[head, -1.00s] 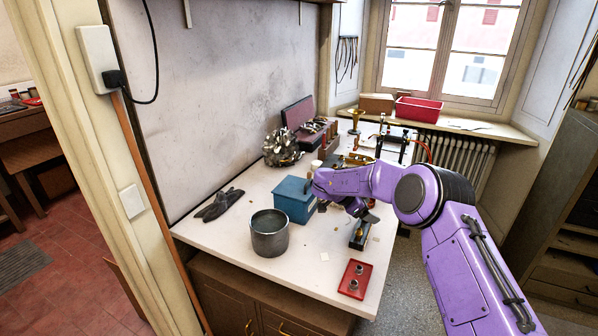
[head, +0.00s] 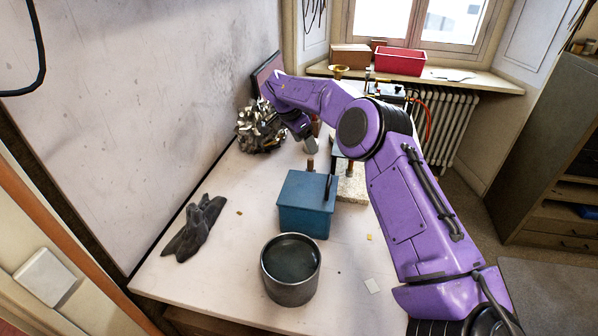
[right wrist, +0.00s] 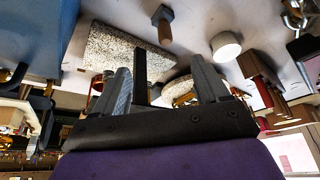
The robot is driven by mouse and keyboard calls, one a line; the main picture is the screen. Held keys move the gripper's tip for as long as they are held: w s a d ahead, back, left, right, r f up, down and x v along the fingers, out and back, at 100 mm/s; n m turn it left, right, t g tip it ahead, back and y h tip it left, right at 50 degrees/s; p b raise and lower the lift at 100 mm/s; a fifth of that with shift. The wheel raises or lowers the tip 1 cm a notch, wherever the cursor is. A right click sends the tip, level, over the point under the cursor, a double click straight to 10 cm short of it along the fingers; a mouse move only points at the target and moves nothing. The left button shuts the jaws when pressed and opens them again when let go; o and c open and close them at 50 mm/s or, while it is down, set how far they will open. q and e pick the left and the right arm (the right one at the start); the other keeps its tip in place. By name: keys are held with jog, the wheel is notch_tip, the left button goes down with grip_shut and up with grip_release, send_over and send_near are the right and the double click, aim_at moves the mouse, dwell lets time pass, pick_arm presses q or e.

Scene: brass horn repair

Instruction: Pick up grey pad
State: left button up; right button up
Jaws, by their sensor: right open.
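A speckled pale grey slab (head: 352,186) lies on the bench just right of the blue box, partly hidden by my right arm. It also shows in the right wrist view (right wrist: 125,58), beyond my fingers. A smaller speckled piece (right wrist: 178,88) shows between the fingers there, partly hidden. I cannot tell which of the two is the grey pad. My right gripper (right wrist: 164,82) is open, with its fingers apart and nothing visibly clamped. In the head view the right gripper (head: 309,143) hangs over the bench behind the blue box, near the metal heap. My left gripper is not in view.
The blue box (head: 306,205) and a grey metal pot (head: 290,270) stand at the front. Dark gloves (head: 196,230) lie on the left. A shiny metal heap (head: 260,128) stands by the wall. A red tray (head: 400,61) is on the windowsill.

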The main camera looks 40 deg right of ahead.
aim_at(312, 169)
jog(key=x, duration=0.8)
jog(key=a+x, duration=0.1)
jog(key=x, duration=0.3)
jog(key=shift+w+d+f+p, duration=0.15)
jog(key=shift+w+f+p, duration=0.2)
jog(key=shift+f, duration=0.1)
jog(key=shift+d+f, duration=0.15)
jog(key=shift+f, duration=0.2)
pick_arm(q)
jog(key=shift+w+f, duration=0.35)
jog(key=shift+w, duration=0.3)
pick_arm(e)
jog(key=c, duration=1.2)
